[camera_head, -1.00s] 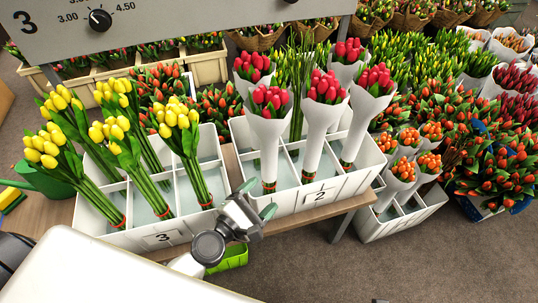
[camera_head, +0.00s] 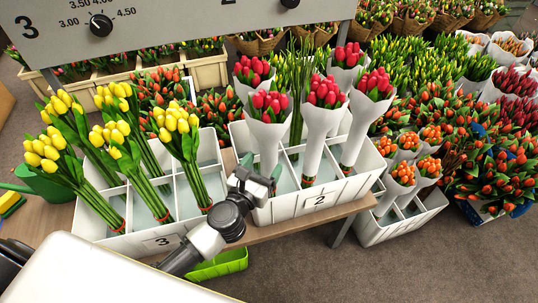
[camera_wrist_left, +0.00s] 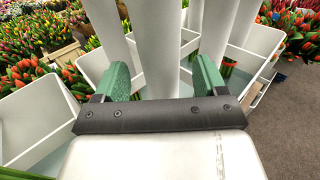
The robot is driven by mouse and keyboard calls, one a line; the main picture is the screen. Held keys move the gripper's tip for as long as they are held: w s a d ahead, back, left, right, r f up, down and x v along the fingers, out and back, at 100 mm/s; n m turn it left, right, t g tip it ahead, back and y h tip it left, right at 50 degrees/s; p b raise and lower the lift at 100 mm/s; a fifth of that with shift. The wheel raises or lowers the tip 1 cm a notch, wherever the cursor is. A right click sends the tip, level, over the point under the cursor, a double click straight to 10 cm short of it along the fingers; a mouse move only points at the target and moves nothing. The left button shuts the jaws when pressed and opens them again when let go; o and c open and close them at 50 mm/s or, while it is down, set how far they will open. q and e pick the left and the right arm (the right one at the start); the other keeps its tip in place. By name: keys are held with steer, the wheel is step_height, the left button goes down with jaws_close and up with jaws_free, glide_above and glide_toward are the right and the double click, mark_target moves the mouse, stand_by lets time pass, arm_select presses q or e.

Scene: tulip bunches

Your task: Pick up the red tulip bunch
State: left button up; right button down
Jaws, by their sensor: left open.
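Several red tulip bunches in white paper sleeves stand in white crate 2 (camera_head: 330,191). The front left red bunch (camera_head: 267,104) is nearest my left gripper (camera_head: 262,169), which is low over the crate's front left corner. In the left wrist view my left gripper (camera_wrist_left: 160,75) is open, with green pads either side of a white sleeve (camera_wrist_left: 157,45). The sleeve is between or just beyond the pads; I cannot tell if they touch it. Its lower end is hidden behind the gripper. My right gripper is not in view.
Yellow tulip bunches (camera_head: 115,130) stand in white crate 3 (camera_head: 140,244) on the left. A green tray (camera_head: 222,264) is below the table edge. Orange tulips (camera_head: 495,175) stand at the right. A price panel (camera_head: 170,25) hangs above.

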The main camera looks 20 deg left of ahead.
mark_target(265, 149)
arm_select(q)
steer(key=w, duration=0.3)
steer(key=shift+w+d, duration=0.3)
steer(key=shift+w, duration=0.1)
steer(key=c, duration=1.1)
steer(key=shift+c, duration=0.5)
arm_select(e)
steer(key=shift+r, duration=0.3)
arm_select(q)
steer(key=shift+r, duration=0.2)
